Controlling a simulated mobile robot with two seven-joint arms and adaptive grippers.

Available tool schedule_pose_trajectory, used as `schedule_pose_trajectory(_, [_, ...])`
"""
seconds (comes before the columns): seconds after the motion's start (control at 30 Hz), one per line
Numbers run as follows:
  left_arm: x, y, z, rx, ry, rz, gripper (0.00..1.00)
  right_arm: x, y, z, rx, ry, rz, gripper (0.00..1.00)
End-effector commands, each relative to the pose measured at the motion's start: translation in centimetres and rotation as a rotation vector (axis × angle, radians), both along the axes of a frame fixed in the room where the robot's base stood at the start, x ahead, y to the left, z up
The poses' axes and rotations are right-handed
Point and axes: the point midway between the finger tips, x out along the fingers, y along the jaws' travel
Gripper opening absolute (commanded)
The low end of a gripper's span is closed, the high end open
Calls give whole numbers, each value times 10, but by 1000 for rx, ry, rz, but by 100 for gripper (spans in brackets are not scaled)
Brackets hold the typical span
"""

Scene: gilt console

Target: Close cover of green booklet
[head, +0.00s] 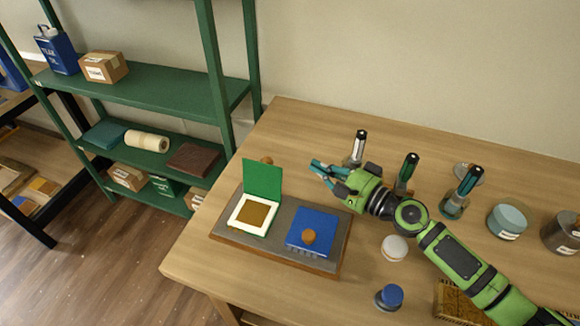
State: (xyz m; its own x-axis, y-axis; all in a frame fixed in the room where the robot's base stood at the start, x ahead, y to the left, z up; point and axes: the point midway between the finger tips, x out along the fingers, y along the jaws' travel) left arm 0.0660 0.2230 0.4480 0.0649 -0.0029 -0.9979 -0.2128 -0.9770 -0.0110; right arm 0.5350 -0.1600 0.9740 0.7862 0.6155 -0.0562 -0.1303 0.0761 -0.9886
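The green booklet (264,180) lies on the left of a grey board with a wooden edge (275,258). Its green cover stands up nearly vertical at the back, and its white page with a brown square faces up. My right gripper (314,170) is above the table, to the right of the raised cover and apart from it. Its teal fingers point left toward the cover and look parted, with nothing seen between them. My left gripper is out of view.
A blue booklet (312,228) with a round wooden knob (308,237) lies shut on the board's right half. Markers in holders, a teal jar (506,221), a white-lidded jar (395,247) and a blue-capped jar (389,296) stand to the right. A green shelf (150,90) is at left.

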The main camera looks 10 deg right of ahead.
Motion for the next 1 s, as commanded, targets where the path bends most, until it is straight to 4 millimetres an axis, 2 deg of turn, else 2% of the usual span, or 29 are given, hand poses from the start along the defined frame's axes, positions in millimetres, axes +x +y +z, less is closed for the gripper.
schedule_pose_trajectory(0.17, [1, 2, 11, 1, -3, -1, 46, 17, 13, 5, 2, -3, -2, 0])
schedule_pose_trajectory(0.4, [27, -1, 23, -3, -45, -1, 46, 56, 44, 1, 3, -3, -1, 0])
schedule_pose_trajectory(0.57, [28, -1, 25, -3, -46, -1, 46, 79, 62, -2, 2, -2, 0, 0])
schedule_pose_trajectory(0.7, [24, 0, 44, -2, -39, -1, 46, 59, 72, 3, 1, 3, 2, 0])
schedule_pose_trajectory(1.0, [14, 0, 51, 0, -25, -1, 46, 44, 82, 3, -1, -1, 1, 0])
